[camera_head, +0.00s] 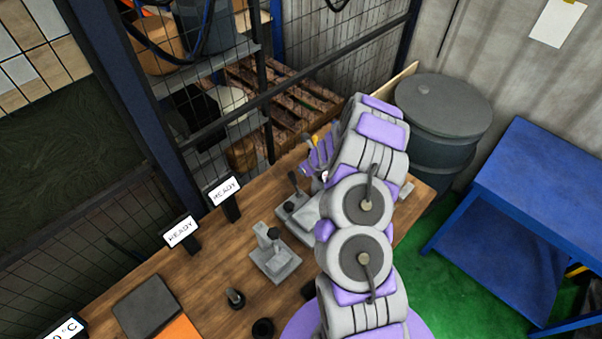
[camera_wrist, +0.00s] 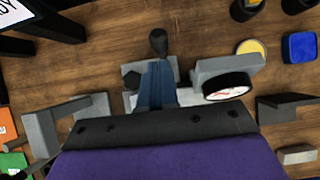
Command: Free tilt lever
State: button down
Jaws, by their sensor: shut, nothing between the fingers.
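A dark lever with a rounded black knob (camera_wrist: 158,42) stands just beyond my fingertips in the wrist view. My gripper (camera_wrist: 157,68) is shut and empty, its blue fingers together and close to the lever. I cannot tell whether they touch it. A grey fixture (camera_wrist: 228,70) with a round white-faced dial (camera_wrist: 226,88) is right of the fingers, and a small black knob (camera_wrist: 132,80) is left. In the head view, a black-knobbed lever (camera_head: 293,179) rises from a grey base beside my arm, which hides part of that fixture.
Another grey fixture (camera_head: 276,264) with a black knob stands on the wooden table (camera_head: 205,275). Two READY signs (camera_head: 225,190) line the table's back edge. A yellow disc (camera_wrist: 251,48) and a blue block (camera_wrist: 298,46) lie right in the wrist view. A mesh fence stands behind.

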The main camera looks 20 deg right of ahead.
notch_tip(320, 180, up, 6)
jog(key=s, duration=0.2)
jog(key=shift+d, duration=0.45)
